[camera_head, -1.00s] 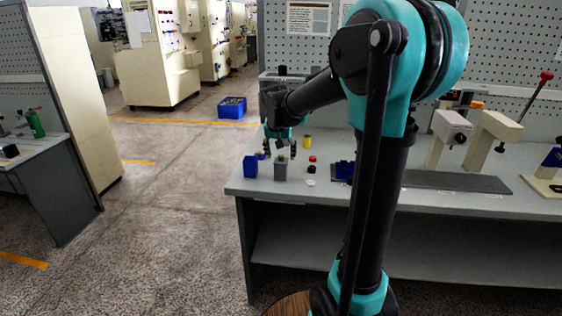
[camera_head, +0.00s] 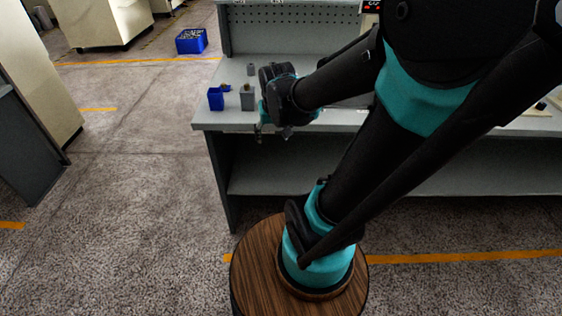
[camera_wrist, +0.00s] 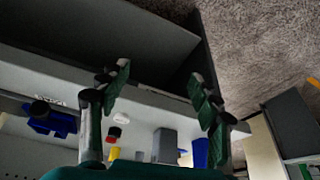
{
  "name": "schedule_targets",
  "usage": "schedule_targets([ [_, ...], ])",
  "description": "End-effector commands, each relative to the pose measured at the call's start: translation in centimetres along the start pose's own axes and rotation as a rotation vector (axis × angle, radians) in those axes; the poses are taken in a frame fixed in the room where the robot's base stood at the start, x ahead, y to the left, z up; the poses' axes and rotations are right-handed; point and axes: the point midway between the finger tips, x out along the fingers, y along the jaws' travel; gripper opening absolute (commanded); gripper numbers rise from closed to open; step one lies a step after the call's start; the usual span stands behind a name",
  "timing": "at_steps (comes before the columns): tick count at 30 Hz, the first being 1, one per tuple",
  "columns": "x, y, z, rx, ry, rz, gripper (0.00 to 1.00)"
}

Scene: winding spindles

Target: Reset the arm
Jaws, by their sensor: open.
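My gripper (camera_head: 273,132) hangs at the front edge of the workbench (camera_head: 345,118) in the head view, in front of the small bins. In the wrist view my gripper (camera_wrist: 158,80) has its two green and black fingers spread wide, with nothing between the tips. My arm bends down from the upper right and hides much of the bench in the head view.
A blue bin (camera_head: 215,99) and a grey bin (camera_head: 247,98) stand on the bench's left end. The wrist view also shows a red piece (camera_wrist: 115,132), a white disc (camera_wrist: 121,118) and a blue holder (camera_wrist: 52,122). A blue crate (camera_head: 191,41) sits on the floor.

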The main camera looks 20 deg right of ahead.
Motion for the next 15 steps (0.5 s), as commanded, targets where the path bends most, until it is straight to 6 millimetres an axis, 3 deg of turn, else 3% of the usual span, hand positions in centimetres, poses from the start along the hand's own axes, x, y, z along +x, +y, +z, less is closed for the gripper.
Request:
schedule_targets([
  [1,0.9,0.6,3.2,-0.019,0.000,-0.010,0.63],
  [3,1.8,1.1,6.4,-0.048,0.002,-0.022,0.63],
  [6,2.5,1.4,9.1,-0.076,0.004,-0.032,0.63],
  [15,2.7,1.4,9.9,-0.087,0.005,-0.036,0.63],
])
